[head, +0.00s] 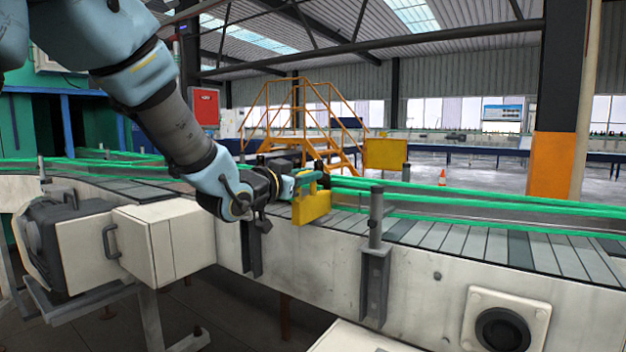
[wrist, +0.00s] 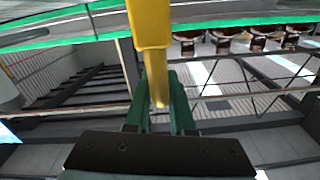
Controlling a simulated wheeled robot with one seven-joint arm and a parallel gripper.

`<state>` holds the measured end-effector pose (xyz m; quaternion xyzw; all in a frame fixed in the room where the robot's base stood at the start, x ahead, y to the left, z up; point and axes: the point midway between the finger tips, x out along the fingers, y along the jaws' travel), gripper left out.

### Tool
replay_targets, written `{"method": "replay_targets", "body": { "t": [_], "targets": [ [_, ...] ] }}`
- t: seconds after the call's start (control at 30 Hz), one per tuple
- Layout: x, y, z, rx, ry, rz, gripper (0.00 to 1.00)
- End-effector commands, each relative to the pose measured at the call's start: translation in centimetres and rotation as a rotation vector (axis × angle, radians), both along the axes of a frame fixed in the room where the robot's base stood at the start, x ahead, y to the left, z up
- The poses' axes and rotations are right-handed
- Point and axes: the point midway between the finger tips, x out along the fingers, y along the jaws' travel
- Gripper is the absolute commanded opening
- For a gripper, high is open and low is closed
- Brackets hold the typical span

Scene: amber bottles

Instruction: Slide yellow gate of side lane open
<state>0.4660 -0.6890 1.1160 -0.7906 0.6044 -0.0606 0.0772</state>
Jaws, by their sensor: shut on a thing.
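The yellow gate (head: 311,207) is a small upright plate at the near side of the conveyor, beside the green guide rails. My gripper (head: 312,180) is at its upper edge in the head view. In the wrist view a yellow bar (wrist: 150,35) comes down from the top and narrows to a thin end. The green fingers of my gripper (wrist: 158,105) are shut on this yellow part, one on each side. The fingers and arm hide part of the gate in the head view, and its track cannot be made out.
The slatted conveyor (head: 480,241) with green rails runs across the view. A grey post (head: 376,220) stands right of the gate. Another yellow panel (head: 385,154) stands farther back. A boxy machine (head: 170,240) is at the left. Several amber bottles (wrist: 255,43) show at the wrist view's upper right.

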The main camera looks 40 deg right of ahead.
Motion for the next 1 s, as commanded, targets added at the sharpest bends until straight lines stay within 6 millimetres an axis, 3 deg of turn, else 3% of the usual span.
{"method": "replay_targets", "body": {
  "t": [0.17,0.2,0.43,0.77,1.0],
  "targets": [
    [0.4,0.3,-0.1,0.004,0.001,0.009,0.0],
    [0.4,0.3,-0.1,0.004,0.001,0.009,0.25],
    [0.2,0.2,-0.1,0.004,0.001,0.006,0.5],
    [0.0,0.7,-0.2,0.003,0.0,0.004,0.5],
    [-1.0,4.6,-0.2,0.003,-0.001,0.006,0.5]
  ]
}}
